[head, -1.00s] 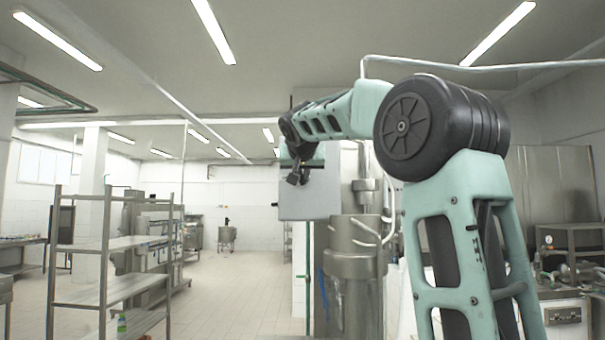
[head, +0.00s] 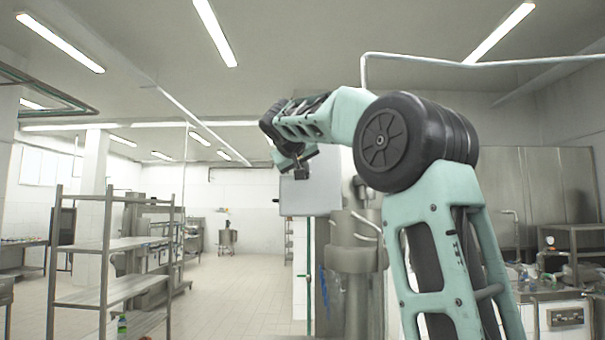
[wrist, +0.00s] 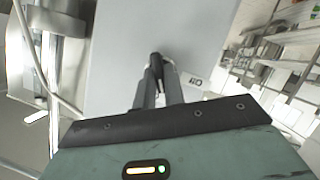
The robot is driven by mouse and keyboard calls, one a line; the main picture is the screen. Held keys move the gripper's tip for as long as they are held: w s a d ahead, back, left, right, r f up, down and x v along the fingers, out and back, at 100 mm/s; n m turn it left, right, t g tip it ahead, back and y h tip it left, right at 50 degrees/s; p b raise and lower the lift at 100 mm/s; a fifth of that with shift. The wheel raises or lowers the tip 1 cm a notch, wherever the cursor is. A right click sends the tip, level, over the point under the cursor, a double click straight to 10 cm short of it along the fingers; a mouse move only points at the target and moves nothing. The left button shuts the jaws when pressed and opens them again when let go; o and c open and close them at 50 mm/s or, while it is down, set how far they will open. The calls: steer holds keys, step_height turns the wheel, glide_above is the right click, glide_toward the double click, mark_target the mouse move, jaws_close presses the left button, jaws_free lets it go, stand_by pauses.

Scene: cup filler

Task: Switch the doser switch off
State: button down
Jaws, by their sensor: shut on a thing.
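The doser switch (wrist: 156,62) shows in the wrist view as a small dark knob on a light grey panel. The panel is the front of a grey box (head: 312,200) in the head view. My gripper (wrist: 158,80) is at the panel, with its two fingers closed on the switch. The fingers hide part of the knob. Small dark lettering (wrist: 195,80) is on the panel beside the fingers, to the right. In the head view my gripper (head: 300,172) is in front of the box's upper part, and the switch cannot be made out there.
A steel cylinder machine with pipes (head: 352,262) stands below and right of the box. A metal shelf rack (head: 105,270) stands at the left. A counter with equipment (head: 560,290) is at the right. The tiled floor (head: 225,290) between is open.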

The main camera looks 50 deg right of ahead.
steer(key=n+h+b, duration=0.1)
steer(key=n+b, duration=0.1)
steer(key=n, duration=0.1)
steer(key=n+h+b, duration=0.2)
steer(key=n+b, duration=0.1)
steer(key=f+n+g+h+b, duration=0.1)
steer(key=n+h+b, duration=0.1)
steer(key=n, duration=0.1)
steer(key=shift+w+a+n, duration=0.25)
steer(key=shift+w+n, duration=0.05)
steer(key=shift+r, duration=0.1)
stand_by(0.4)
steer(key=c, duration=1.5)
jaws_free()
steer(key=shift+a+b, duration=0.1)
steer(key=shift+b, duration=0.2)
steer(key=b+v, duration=0.6)
steer(key=v, duration=1.1)
steer(key=shift+a, duration=0.1)
